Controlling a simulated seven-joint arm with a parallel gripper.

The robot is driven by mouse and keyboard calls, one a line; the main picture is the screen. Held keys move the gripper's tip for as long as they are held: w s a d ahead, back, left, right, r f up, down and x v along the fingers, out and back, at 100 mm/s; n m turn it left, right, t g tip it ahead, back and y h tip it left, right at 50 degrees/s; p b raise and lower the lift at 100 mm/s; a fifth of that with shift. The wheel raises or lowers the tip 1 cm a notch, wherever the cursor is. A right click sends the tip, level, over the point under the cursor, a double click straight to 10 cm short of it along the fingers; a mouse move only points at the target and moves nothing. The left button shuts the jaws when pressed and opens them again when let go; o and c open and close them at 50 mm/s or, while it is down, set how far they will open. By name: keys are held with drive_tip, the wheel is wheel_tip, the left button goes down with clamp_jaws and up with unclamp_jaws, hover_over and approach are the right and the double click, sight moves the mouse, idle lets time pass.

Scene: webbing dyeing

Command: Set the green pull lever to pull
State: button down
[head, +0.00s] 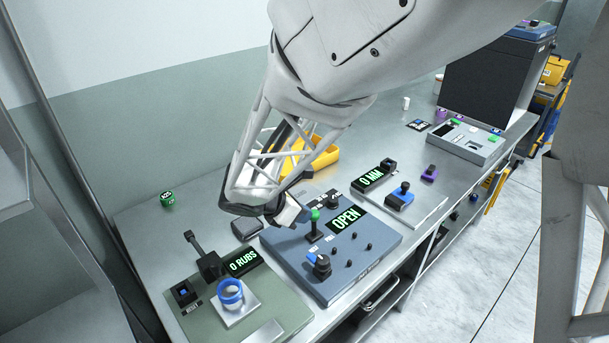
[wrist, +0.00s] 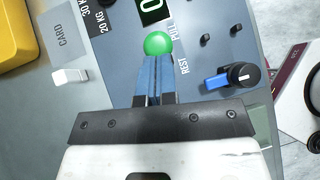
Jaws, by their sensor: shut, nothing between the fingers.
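The green pull lever (head: 315,216) has a green ball knob on a dark stem and stands on a blue-grey panel (head: 292,262) beside a display reading OPEN. In the wrist view its green knob (wrist: 157,44) sits right at the tips of my fingers, with the labels PULL and REST to its right. My gripper (wrist: 155,62) is shut with nothing between its blue fingers. In the head view my gripper (head: 300,212) is just left of the knob, its fingertips partly hidden. I cannot tell whether the fingers touch the knob.
A blue-marked black knob (head: 322,268) and several small black knobs share the panel. A green panel (head: 262,312) with a 0 RUBS display and blue ring stands in front. A yellow tray (head: 322,160) lies behind my gripper. A 0 MM unit (head: 425,207) stands to the right.

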drive_tip(key=shift+w+d+r+g+y, duration=0.25)
drive_tip(key=shift+w+d+g+y, duration=0.75)
drive_tip(key=shift+d+g+y, duration=0.1)
drive_tip(key=shift+w+d, duration=0.35)
drive_tip(key=shift+w, duration=0.05)
drive_tip(key=shift+w+d, duration=0.1)
drive_tip(key=shift+r, duration=0.15)
drive_tip(key=v, duration=0.9)
drive_tip(key=shift+w+r, duration=0.2)
drive_tip(key=shift+r, duration=0.3)
drive_tip(key=shift+d, duration=0.1)
drive_tip(key=s+d+r+m+g+y, duration=0.1)
drive_tip(key=s+d+r+m+y, duration=0.1)
drive_tip(key=s+d+m, duration=0.5)
drive_tip(key=s+d+r+m+y, duration=0.1)
drive_tip(key=s+d+r+m, duration=0.25)
drive_tip(key=d+m, duration=0.4)
drive_tip(key=s+d+m+y, duration=0.1)
drive_tip(key=s+d+m, duration=0.3)
drive_tip(key=s, duration=0.3)
drive_tip(key=s+d+m+t+y, duration=0.1)
drive_tip(key=s+d+m, duration=0.4)
drive_tip(key=s+m, duration=0.2)
drive_tip(key=shift+d+f+y, duration=0.25)
drive_tip(key=shift+f+y, duration=0.05)
